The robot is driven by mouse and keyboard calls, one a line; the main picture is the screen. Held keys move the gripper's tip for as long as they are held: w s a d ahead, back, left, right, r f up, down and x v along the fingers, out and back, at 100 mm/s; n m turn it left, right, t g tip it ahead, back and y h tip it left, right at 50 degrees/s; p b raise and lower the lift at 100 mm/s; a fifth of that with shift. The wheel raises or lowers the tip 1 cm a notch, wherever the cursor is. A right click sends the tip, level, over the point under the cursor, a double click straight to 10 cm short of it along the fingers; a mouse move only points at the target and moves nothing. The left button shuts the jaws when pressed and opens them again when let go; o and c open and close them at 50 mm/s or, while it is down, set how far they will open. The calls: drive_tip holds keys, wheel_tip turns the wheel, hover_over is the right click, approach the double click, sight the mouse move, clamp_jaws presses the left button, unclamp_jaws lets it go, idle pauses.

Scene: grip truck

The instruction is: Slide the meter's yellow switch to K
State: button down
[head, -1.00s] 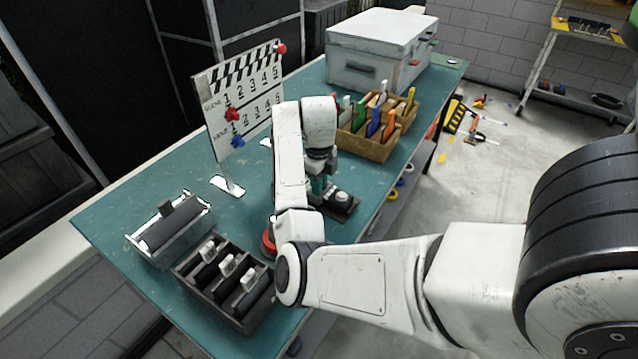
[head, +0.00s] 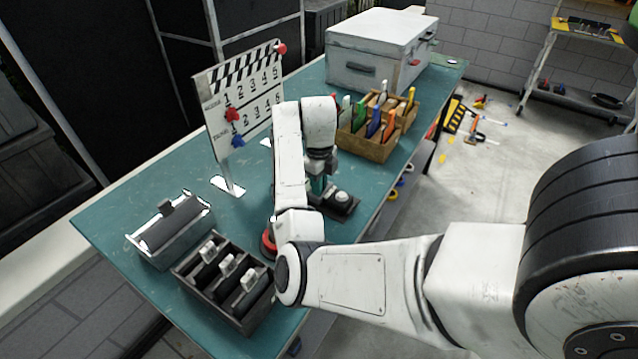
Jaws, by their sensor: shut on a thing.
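My gripper (head: 319,178) is low over the teal table, mostly hidden behind my own white arm links. Its fingertips do not show clearly. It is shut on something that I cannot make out. A small teal shape shows at the gripper, and I cannot tell whether it is part of a thing or the table behind. A dark, low device with a pale round knob (head: 342,197) sits just right of the gripper; it may be part of the meter. I see neither the yellow switch nor the letter K; my arm covers that spot.
A clapper-style board (head: 243,98) stands left of my arm. A wooden box of coloured cards (head: 370,148) and a white case (head: 375,50) are behind. A dark slotted tray (head: 225,285) and a grey roller holder (head: 170,228) are in front. A red ring-like object (head: 268,243) is beside my arm.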

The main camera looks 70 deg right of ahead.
idle(0.3)
drive_tip(key=shift+s+d, duration=0.25)
drive_tip(key=shift+d, duration=0.75)
drive_tip(key=shift+s+d, duration=0.2)
drive_tip(key=shift+d, duration=0.75)
drive_tip(key=c, duration=1.2)
unclamp_jaws()
drive_tip(key=shift+d, duration=0.1)
drive_tip(key=shift+o, duration=0.2)
wheel_tip(320, 180, up, 11)
drive_tip(key=shift+f, duration=0.1)
